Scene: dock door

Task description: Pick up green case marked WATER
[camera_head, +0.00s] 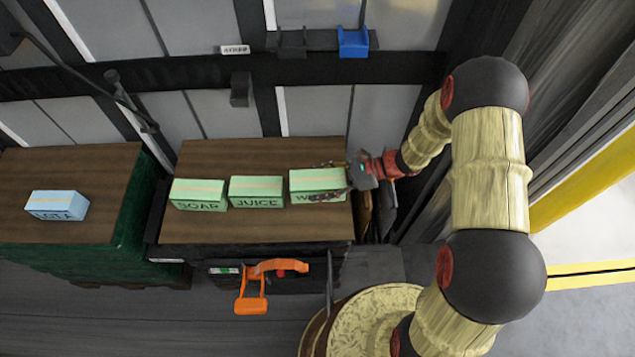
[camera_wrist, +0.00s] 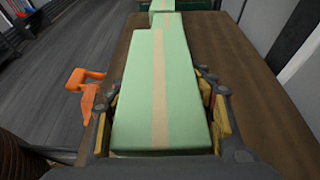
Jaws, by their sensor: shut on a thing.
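The green case marked WATER (camera_head: 318,182) is at the right end of a row of green cases on the brown tabletop (camera_head: 240,153). Part of its lettering is hidden by my gripper (camera_head: 330,182). My gripper reaches it from the right and is shut on it, one finger along each long side. In the wrist view, the case (camera_wrist: 163,95) fills the space between the fingers of my gripper (camera_wrist: 162,110). I cannot tell whether the case is clear of the tabletop.
A light blue case (camera_head: 57,205) lies on the left table (camera_head: 100,165). An orange handle (camera_head: 252,300) juts out at the table's front. A dark rail (camera_head: 200,70) runs behind.

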